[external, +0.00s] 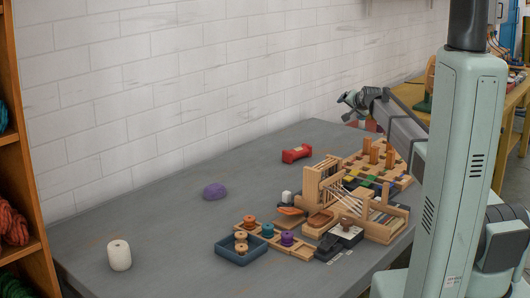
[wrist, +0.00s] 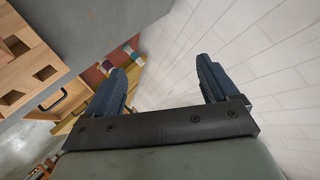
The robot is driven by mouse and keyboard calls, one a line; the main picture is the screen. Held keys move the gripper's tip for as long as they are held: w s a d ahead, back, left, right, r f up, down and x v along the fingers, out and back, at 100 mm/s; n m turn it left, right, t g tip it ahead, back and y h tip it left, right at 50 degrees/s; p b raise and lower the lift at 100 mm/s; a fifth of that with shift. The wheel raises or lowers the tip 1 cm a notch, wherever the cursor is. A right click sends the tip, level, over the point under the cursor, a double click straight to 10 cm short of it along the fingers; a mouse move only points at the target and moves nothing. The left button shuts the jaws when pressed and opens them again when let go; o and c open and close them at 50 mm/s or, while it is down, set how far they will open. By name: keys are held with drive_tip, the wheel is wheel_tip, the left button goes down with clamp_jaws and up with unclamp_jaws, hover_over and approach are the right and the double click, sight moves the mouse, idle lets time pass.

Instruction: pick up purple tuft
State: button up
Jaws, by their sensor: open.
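The purple tuft (external: 215,191) is a small rounded lump lying on the grey table, left of the middle in the external view. My gripper (external: 350,98) is raised above the far right part of the table, well to the right of the tuft and apart from it. In the wrist view my gripper (wrist: 163,82) shows two dark fingers spread wide with nothing between them. The tuft is not seen in the wrist view.
A white spool (external: 119,255) stands at the table's front left. A red spool (external: 296,154), a wooden loom (external: 322,188), a peg board (external: 391,158) and a blue tray (external: 229,254) occupy the right and front. The grey table (external: 165,225) is clear around the tuft; a white brick wall (external: 180,85) stands behind.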

drive_tip(key=s+a+f+g+y, duration=0.1)
drive_tip(key=s+a+f+g, duration=0.15)
drive_tip(key=a, duration=1.35)
drive_tip(key=m+g+h, duration=0.2)
drive_tip(key=m+g, duration=0.1)
drive_tip(key=g, duration=0.7)
hover_over(214, 185)
wheel_tip(214, 185, down, 6)
drive_tip(key=shift+a+f, duration=0.15)
drive_tip(key=shift+f, duration=0.1)
drive_tip(key=shift+s+d+f, duration=0.1)
drive_tip(key=shift+f, duration=1.25)
drive_tip(key=shift+d+f, duration=0.1)
drive_tip(key=shift+f, duration=1.25)
drive_tip(key=shift+c, duration=0.2)
drive_tip(key=c, duration=1.1)
